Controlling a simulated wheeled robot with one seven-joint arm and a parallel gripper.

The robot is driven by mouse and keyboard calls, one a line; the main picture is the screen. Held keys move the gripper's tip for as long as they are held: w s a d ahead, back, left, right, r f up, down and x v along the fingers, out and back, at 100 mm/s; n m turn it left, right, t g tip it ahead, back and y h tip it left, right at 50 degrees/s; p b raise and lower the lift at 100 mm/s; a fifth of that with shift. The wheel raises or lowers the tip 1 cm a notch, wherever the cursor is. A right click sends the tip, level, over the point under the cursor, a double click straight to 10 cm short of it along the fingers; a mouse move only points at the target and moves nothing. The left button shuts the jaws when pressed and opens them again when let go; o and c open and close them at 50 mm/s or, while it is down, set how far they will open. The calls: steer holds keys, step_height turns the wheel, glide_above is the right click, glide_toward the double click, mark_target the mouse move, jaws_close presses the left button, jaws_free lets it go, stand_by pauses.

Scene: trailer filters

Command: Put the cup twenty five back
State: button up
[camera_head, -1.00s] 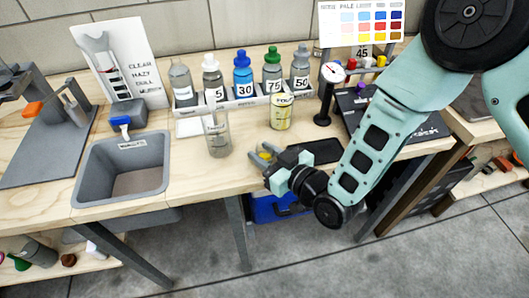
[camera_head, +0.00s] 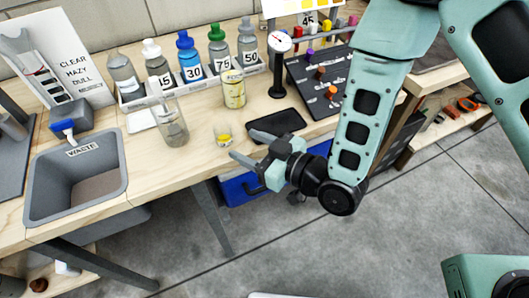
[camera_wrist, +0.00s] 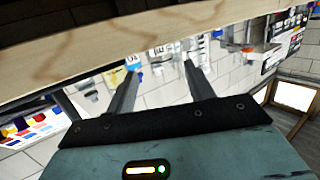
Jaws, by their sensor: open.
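A small clear cup (camera_head: 223,139) with yellow in its bottom stands upright on the wooden bench near the front edge. I cannot read any number on it. My gripper (camera_head: 243,145) is open and empty, just right of the cup. Its two fingers point left toward the cup without visibly holding it. In the wrist view my fingers (camera_wrist: 160,75) are spread wide, with nothing held between them. A white rack (camera_head: 133,104) at the back of the bench holds squeeze bottles marked 15, 30, 75 and 50.
A black pad (camera_head: 277,125), a gauge stand (camera_head: 277,68) and a dark board (camera_head: 309,86) with coloured pegs are to the right. A grey waste basin (camera_head: 40,190) is at left.

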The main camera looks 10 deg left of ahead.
steer(key=v, duration=0.4)
steer(key=shift+r, duration=0.1)
steer(key=s+d+r+m+g+h, duration=0.2)
steer(key=s+d+r+h, duration=0.3)
steer(key=d, duration=0.4)
steer(key=s+d+r+m+g+h, duration=0.2)
steer(key=s+d+r+g+h, duration=0.3)
steer(key=s+d+r+h, duration=0.1)
steer(key=d+r+h, duration=0.1)
steer(key=d+h, duration=0.1)
steer(key=shift+s+d+m+g+h, duration=0.25)
steer(key=shift+d+m+g+h, duration=0.05)
steer(key=shift+d+h, duration=0.1)
